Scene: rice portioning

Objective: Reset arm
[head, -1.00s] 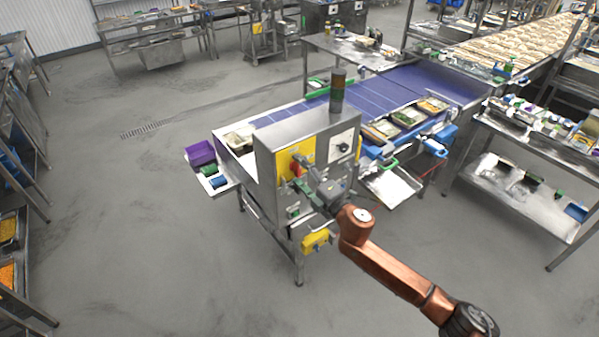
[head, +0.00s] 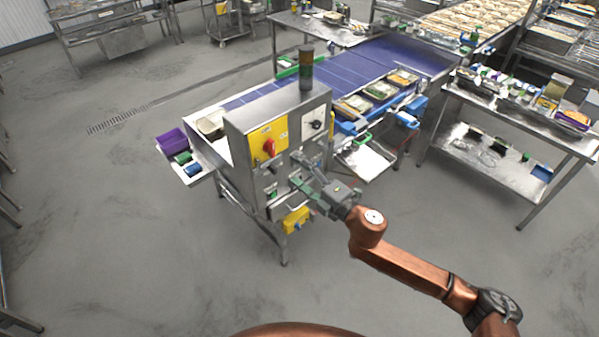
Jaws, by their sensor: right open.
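My right arm comes in from the lower right. Its copper forearm ends in a grey right gripper (head: 299,170), which is open with nothing between its fingers. The gripper is in front of the steel control box (head: 240,135), to the right of the red switch (head: 269,147) on its yellow panel. The red switch is in full view, and the fingers are apart from it. My left gripper is not in view.
The blue conveyor (head: 340,75) with several food trays runs behind the control box. A steel table (head: 530,125) stands at the right. A purple bin (head: 171,141) sits at the conveyor's left end. The floor (head: 120,240) at the left is clear.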

